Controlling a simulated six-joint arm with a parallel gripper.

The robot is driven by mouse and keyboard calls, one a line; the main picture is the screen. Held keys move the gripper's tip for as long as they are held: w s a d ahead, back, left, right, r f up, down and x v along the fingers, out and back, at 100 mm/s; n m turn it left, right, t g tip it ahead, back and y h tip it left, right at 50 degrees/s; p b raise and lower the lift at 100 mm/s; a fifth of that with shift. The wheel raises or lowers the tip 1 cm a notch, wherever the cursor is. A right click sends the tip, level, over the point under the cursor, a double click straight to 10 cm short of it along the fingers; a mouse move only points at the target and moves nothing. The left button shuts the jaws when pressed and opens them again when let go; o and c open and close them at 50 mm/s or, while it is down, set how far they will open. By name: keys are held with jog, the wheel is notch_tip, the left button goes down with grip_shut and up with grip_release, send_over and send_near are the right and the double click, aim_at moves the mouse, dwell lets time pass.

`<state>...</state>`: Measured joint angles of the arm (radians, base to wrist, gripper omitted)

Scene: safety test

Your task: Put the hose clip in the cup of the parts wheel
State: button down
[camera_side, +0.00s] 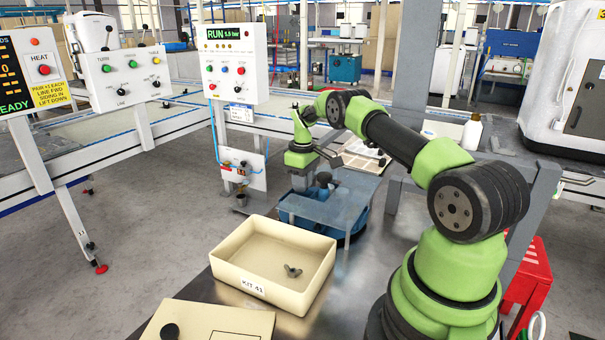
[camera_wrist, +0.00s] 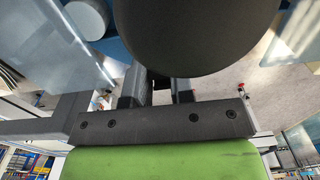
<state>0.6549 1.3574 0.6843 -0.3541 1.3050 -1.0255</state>
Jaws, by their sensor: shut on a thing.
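My gripper (camera_side: 316,176) is at the blue machine (camera_side: 287,214), which seems to be the parts wheel. In the wrist view, my gripper (camera_wrist: 160,88) is shut at a dark, rounded, knob-like thing (camera_wrist: 195,35). This thing hides what lies beyond it, and its contact with the jaws is partly hidden. In the side view a dark knob (camera_side: 323,178) shows beside my gripper above the machine. A small dark winged part (camera_side: 292,270), probably the hose clip, lies in the cream bin (camera_side: 232,282) marked KIT 41, apart from my gripper. I cannot make out the wheel's cup.
A clear panel (camera_side: 335,208) stands over the front of the blue machine. A cream lid or box with a dark knob (camera_side: 170,331) lies at the front left of the bench. A control box (camera_side: 232,62) reading RUN stands behind. The metal bench right of the bin is clear.

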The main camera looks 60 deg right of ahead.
jog(key=shift+f, duration=0.3)
jog(key=c, duration=0.9)
grip_release()
jog(key=shift+r, duration=0.1)
